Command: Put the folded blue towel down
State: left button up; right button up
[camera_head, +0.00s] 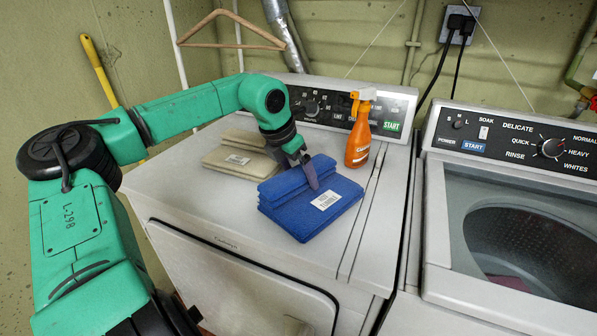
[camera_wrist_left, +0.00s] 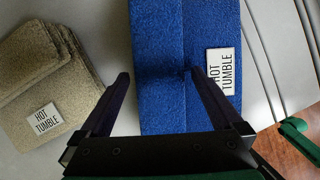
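The folded blue towel (camera_head: 322,203) is over the top of the white dryer (camera_head: 205,240), with its thick fold on the left and a white label on its thinner right part. I cannot tell whether its underside touches the dryer. My left gripper (camera_head: 311,178) comes down on it from above, its fingers on both sides of the thick fold. In the left wrist view the blue towel (camera_wrist_left: 158,40) fills the middle, and the fingers of my left gripper (camera_wrist_left: 158,74) are close against the fold's two sides. My right gripper is not in view.
A folded beige towel (camera_head: 229,163) lies left of the blue one, also in the wrist view (camera_wrist_left: 25,75). An orange spray bottle (camera_head: 358,140) stands behind, near the control panel. A washer (camera_head: 431,215) stands to the right. The dryer top's front left is clear.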

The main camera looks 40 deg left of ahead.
pick_arm(q)
jog(key=shift+r, duration=0.15)
jog(key=shift+r, duration=0.35)
jog(key=v, duration=1.1)
jog(key=shift+s+b, duration=0.15)
jog(key=shift+b, duration=0.15)
jog(key=shift+r, duration=0.15)
